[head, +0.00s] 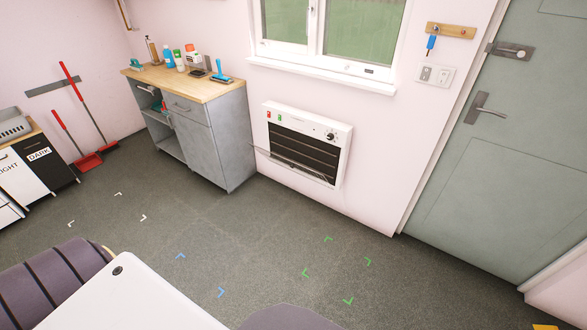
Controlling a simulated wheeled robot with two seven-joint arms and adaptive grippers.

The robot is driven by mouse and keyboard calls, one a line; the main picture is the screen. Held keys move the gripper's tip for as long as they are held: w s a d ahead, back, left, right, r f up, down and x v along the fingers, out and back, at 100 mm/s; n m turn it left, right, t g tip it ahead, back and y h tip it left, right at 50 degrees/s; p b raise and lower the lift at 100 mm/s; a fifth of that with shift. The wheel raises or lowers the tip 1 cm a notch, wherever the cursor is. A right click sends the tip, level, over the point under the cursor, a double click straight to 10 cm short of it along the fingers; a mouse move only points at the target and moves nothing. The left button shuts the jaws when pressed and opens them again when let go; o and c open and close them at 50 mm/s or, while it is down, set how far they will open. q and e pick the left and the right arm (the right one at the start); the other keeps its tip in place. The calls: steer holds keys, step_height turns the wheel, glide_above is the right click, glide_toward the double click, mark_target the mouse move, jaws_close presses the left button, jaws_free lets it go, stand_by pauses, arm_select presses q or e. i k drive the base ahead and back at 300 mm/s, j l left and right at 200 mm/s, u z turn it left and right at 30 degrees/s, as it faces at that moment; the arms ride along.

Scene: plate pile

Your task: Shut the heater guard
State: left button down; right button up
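The white wall heater (337,131) is mounted low on the pink wall below the window, with a dark barred opening, small red and green switches and a round knob on its top strip. Its guard (292,165) is a thin panel at the lower part of the opening. The guard tilts outward from the heater, its free edge standing away from the front, so it looks open. Neither of my grippers shows in the head view.
A grey cabinet (213,128) with bottles on its wooden top stands left of the heater. A grey-green door (510,165) is at the right. The floor (240,225) before the heater is clear, with coloured corner marks. Red dustpans (88,161) lean at the left wall.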

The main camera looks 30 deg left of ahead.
mark_target(292, 166)
steer(key=i, duration=1.05)
steer(key=u, duration=0.55)
